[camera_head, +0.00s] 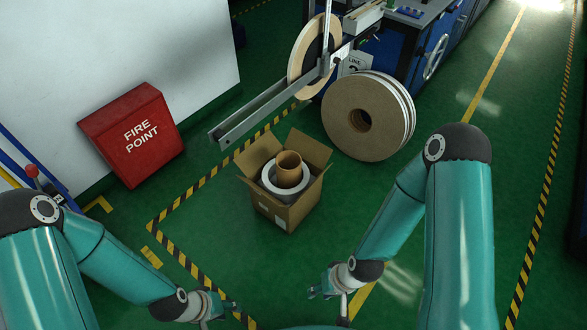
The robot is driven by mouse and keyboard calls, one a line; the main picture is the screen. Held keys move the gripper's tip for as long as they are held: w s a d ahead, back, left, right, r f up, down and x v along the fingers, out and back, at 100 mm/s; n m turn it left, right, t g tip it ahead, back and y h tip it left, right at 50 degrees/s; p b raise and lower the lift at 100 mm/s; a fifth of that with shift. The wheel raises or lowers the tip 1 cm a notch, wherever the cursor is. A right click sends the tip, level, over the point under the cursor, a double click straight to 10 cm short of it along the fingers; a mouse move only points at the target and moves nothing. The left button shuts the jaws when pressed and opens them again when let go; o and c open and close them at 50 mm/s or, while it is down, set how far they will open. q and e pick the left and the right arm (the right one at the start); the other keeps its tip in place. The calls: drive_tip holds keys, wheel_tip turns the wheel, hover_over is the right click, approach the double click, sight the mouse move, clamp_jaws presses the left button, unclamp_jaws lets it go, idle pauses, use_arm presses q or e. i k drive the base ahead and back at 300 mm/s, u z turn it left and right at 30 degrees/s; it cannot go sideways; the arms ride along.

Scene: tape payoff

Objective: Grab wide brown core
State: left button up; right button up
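A brown cardboard core (289,161) stands upright in an open cardboard box (287,214) on the floor, near the picture's middle. A white ring or roll (272,187) surrounds it in the box. The core's top rim shows; its lower part is hidden. My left gripper (226,309) is low in the picture, below and left of the box and well apart from it. My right gripper (318,291) is below and slightly right of the box, also apart from it. Both grippers are small and seen edge-on, so their finger opening is unclear. Nothing shows in either.
A large brown-faced reel (366,112) stands right behind the box. A metal payoff arm (262,109) with a tan reel (306,57) reaches over behind it. A red fire point box (131,135) is at left. Green floor around the box's front is clear.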

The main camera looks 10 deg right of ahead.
sight(288, 163)
drive_tip(key=u, duration=0.05)
drive_tip(key=i, duration=1.25)
drive_tip(key=u, duration=0.05)
